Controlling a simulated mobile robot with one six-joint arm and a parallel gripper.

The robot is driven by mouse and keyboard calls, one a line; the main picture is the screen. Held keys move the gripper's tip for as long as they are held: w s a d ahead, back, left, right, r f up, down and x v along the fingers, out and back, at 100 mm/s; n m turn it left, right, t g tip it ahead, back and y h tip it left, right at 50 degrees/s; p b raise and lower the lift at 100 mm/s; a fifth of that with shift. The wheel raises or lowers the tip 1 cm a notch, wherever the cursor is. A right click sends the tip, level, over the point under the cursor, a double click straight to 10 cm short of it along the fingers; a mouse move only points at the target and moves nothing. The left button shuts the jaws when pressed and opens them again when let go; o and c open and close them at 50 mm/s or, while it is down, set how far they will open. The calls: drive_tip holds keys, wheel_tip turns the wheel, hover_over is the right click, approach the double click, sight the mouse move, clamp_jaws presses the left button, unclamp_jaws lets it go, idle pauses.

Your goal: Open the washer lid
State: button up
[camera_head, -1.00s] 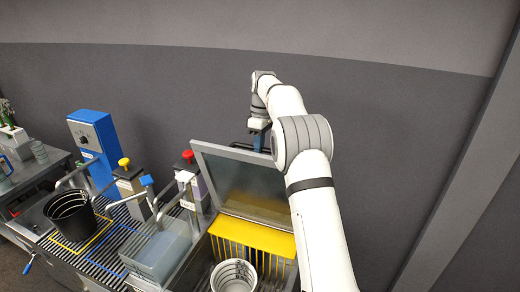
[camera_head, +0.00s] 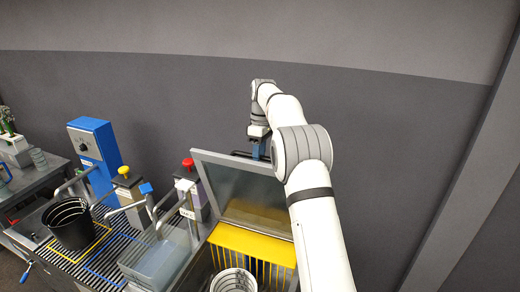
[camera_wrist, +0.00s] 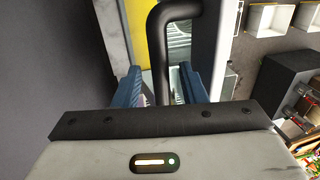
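The washer lid (camera_head: 240,190) is a grey-framed panel with a glassy face. It stands raised, tilted up at the back of the washer opening, above a yellow slatted guard (camera_head: 252,242). Its black bar handle (camera_wrist: 158,45) shows in the wrist view. My gripper (camera_wrist: 161,88) has its blue fingers apart, one on each side of the handle, with gaps between fingers and bar. In the head view my gripper (camera_head: 260,151) is at the lid's top edge, and my arm covers the lid's right side.
A pale bucket (camera_head: 234,284) is inside the washer. To the left are a sink basin (camera_head: 155,262), posts with a red knob (camera_head: 188,164) and a yellow knob (camera_head: 124,170), a black bucket (camera_head: 70,226) and a blue box (camera_head: 94,145). A dark wall stands behind.

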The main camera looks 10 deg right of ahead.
wheel_tip(320, 180, up, 7)
drive_tip(key=w, duration=0.1)
drive_tip(key=shift+d+r, duration=0.15)
drive_tip(key=shift+d, duration=0.25)
drive_tip(key=s+r+m+t+b, duration=0.25)
drive_tip(key=s+m+b, duration=0.3)
drive_tip(key=s, duration=1.35)
drive_tip(key=s+f+m+t+b, duration=0.1)
drive_tip(key=s+f+m, duration=0.2)
drive_tip(key=s+f, duration=0.5)
drive_tip(key=s+f+m+t+h+b, duration=0.1)
drive_tip(key=s+f, duration=0.6)
drive_tip(key=s, duration=0.8)
drive_tip(key=shift+s+a+f+m+t+b, duration=0.2)
drive_tip(key=shift+s+f+m+t+b, duration=0.2)
drive_tip(key=shift+m, duration=0.75)
